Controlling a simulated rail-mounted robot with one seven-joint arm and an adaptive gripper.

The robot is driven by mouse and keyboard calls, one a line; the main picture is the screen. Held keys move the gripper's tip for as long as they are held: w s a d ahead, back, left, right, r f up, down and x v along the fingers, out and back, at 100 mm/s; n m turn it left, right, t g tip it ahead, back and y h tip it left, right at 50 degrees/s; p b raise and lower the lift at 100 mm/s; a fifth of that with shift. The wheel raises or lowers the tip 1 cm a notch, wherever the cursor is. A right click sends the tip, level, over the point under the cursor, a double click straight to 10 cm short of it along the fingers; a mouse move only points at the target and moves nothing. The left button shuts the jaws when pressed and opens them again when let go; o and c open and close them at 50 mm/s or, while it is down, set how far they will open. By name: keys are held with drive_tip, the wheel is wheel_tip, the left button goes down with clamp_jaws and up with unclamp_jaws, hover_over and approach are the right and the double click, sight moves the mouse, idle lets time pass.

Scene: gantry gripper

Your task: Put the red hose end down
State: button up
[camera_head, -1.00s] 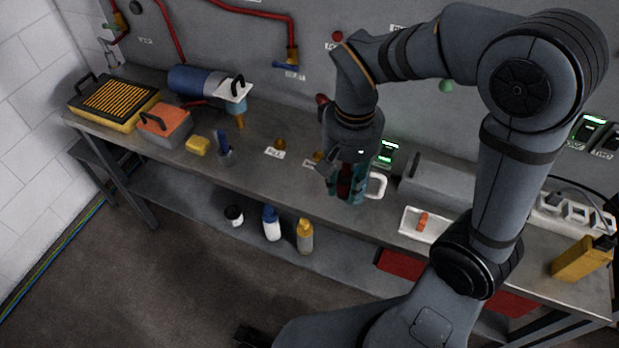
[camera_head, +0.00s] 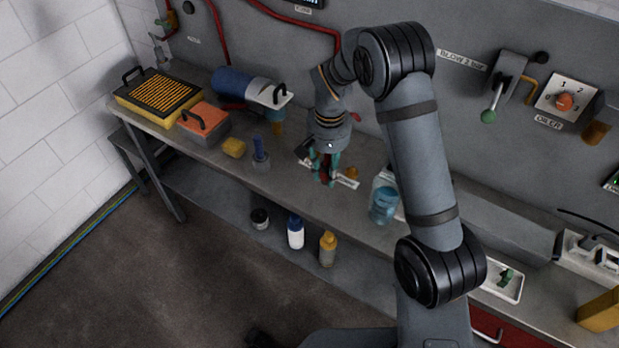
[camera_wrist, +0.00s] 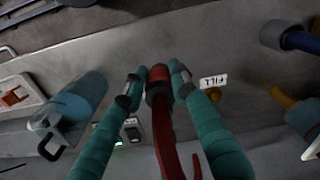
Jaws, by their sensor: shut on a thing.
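My gripper (camera_head: 326,172) is over the bench, left of the clear jug. In the wrist view its two teal fingers (camera_wrist: 158,82) are closed on either side of the red hose end (camera_wrist: 158,75), which has a dark collar. The red hose (camera_wrist: 168,140) runs from it back between the fingers. In the head view the hose end is mostly hidden by the fingers. I cannot tell whether the hose end touches the bench.
The jug (camera_head: 384,202) with blue liquid stands right of my gripper. A white tray (camera_head: 505,285) lies further right. Bottles stand on the lower shelf.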

drive_tip(key=p, duration=0.2)
hover_over(310, 190)
wheel_tip(310, 190, down, 3)
drive_tip(key=shift+r, duration=0.1)
wheel_tip(310, 190, down, 4)
drive_tip(key=shift+r+p, duration=0.15)
drive_tip(key=shift+p, duration=0.55)
drive_tip(key=shift+a+f, duration=0.1)
drive_tip(key=shift+f, duration=0.15)
drive_tip(key=shift+f, duration=0.2)
drive_tip(key=o, duration=1.1)
drive_tip(key=shift+c, duration=0.2)
drive_tip(key=shift+o, duration=0.5)
drive_tip(key=shift+r, duration=0.1)
